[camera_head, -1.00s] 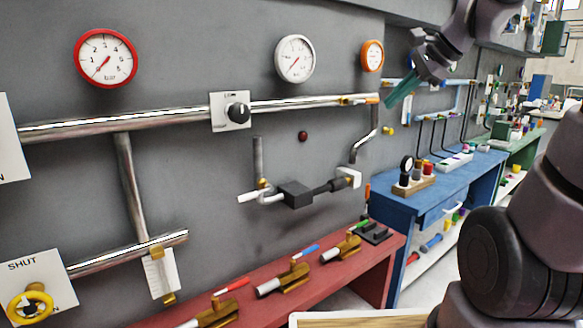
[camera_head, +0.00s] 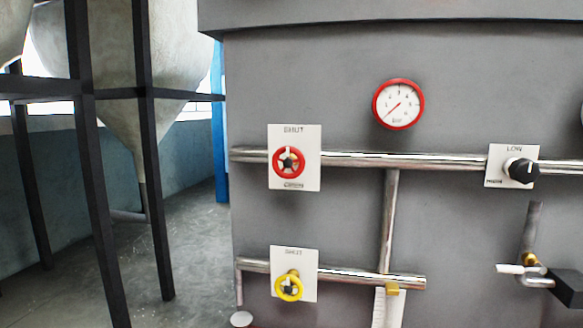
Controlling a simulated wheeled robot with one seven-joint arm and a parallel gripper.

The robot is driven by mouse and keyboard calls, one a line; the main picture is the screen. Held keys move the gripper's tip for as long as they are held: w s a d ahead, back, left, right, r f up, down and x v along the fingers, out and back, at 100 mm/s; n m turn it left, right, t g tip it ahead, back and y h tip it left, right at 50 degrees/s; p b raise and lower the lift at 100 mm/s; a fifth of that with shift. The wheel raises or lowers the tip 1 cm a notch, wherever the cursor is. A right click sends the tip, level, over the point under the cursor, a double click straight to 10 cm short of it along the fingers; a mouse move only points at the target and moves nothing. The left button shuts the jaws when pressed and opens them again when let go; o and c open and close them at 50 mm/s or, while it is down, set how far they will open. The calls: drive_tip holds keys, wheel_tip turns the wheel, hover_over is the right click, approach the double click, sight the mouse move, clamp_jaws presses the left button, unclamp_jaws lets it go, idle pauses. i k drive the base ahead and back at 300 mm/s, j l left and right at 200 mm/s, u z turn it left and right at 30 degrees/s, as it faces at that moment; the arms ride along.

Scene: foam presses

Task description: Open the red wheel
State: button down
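The red wheel (camera_head: 289,162) is a small handwheel on a white plate (camera_head: 308,140), on the upper pipe near the left edge of the grey panel. A light pointer mark on the wheel is at the top, towards SHUT. My gripper is not in this view, and nothing touches the wheel.
A yellow wheel (camera_head: 289,288) sits on a similar plate directly below. A red-rimmed gauge (camera_head: 398,104), a black knob (camera_head: 521,170) and pipes (camera_head: 440,162) are to the right. Black-framed hoppers (camera_head: 105,60) stand at the left, with open floor (camera_head: 190,260) between.

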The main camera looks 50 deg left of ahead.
sight(288, 163)
drive_tip(key=u, duration=2.1)
